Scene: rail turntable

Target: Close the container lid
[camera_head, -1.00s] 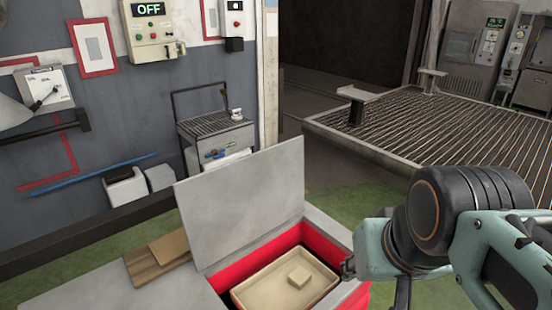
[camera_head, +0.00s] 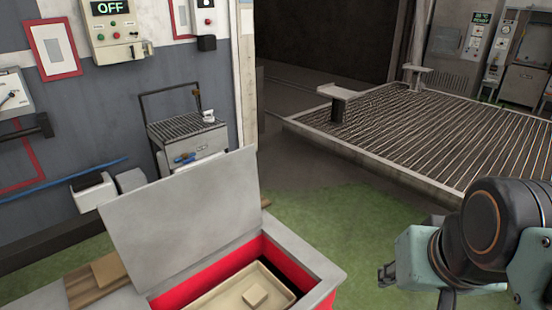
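The container (camera_head: 332,282) is a red box with a grey rim at the bottom middle of the view. Its grey flat lid (camera_head: 182,215) stands raised and tilted back along the left side of the opening. Inside the red walls lies a beige tray (camera_head: 225,291) with a small beige block (camera_head: 255,297) in it. My gripper (camera_head: 385,275) is at the right of the container, apart from it and from the lid. It is small in the view, and I cannot tell whether its fingers are open or shut.
A grey surface (camera_head: 55,298) with wooden boards (camera_head: 90,280) adjoins the container at the left. A metal cart (camera_head: 187,140) stands behind the lid by the wall. A large ribbed platform (camera_head: 430,130) is at the back right. Green floor (camera_head: 330,215) is clear between container and platform.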

